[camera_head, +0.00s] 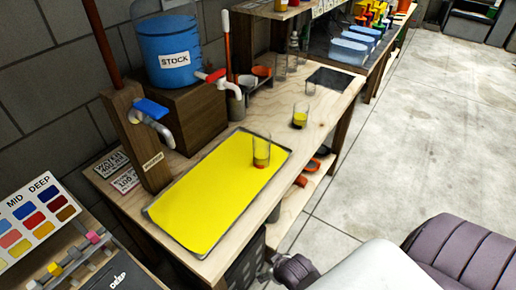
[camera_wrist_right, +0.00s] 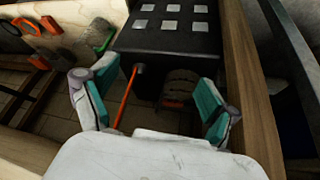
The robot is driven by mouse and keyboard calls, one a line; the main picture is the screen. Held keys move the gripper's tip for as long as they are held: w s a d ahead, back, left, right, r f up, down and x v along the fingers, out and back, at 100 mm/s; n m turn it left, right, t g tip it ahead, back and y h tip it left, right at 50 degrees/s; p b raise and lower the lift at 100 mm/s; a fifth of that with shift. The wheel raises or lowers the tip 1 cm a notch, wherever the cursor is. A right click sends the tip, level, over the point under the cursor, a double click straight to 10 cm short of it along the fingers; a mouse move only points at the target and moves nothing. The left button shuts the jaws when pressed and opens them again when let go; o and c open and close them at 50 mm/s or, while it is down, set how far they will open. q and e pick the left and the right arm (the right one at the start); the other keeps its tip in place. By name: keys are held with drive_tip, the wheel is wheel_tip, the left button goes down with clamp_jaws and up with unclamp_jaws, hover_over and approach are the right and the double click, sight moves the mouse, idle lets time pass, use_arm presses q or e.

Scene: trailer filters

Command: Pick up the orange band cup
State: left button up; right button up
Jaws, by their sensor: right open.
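A clear cup (camera_head: 261,150) stands upright on the yellow tray (camera_head: 205,205), with a red-orange patch near its base. A second clear cup (camera_head: 300,115) stands on the bare bench behind it, with yellow-orange at its bottom. I cannot tell for sure which one is the orange band cup. My right gripper (camera_head: 290,270) is low in front of the bench, below the top and apart from both cups. The right wrist view shows its teal-padded fingers (camera_wrist_right: 152,100) spread wide, holding nothing. No cup shows there. My left gripper is not in view.
The blue STOCK jug (camera_head: 174,55) sits on a wooden block, with taps beside it. A colour chart (camera_head: 35,215) is at the left. Below the bench, the right wrist view shows a dark crate (camera_wrist_right: 170,35), an orange rod (camera_wrist_right: 124,95) and a wooden post (camera_wrist_right: 250,85). The floor (camera_head: 430,130) at right is clear.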

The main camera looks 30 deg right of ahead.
drive_tip(key=w+d+r+m+t+p, duration=0.1)
drive_tip(key=w+d+r+t, duration=0.15)
drive_tip(key=r, duration=0.85)
drive_tip(key=w+d+r+t, duration=0.1)
drive_tip(key=w+r, duration=0.2)
drive_tip(key=r, duration=0.7)
drive_tip(key=m+t+h, duration=0.2)
drive_tip(key=t, duration=0.3)
approach(265, 156)
drive_tip(key=x, duration=0.7)
drive_tip(key=shift+w+p, duration=0.15)
drive_tip(key=shift+p, duration=0.2)
drive_tip(key=shift+w+d+f, duration=0.1)
drive_tip(key=shift+w+f, duration=0.1)
drive_tip(key=shift+w, duration=0.5)
drive_tip(key=x, duration=0.4)
drive_tip(key=shift+w+d+f+p, duration=0.1)
drive_tip(key=shift+f+p, duration=0.15)
drive_tip(key=shift+p, duration=0.1)
drive_tip(key=c, duration=1.4)
drive_tip(key=shift+o, duration=0.2)
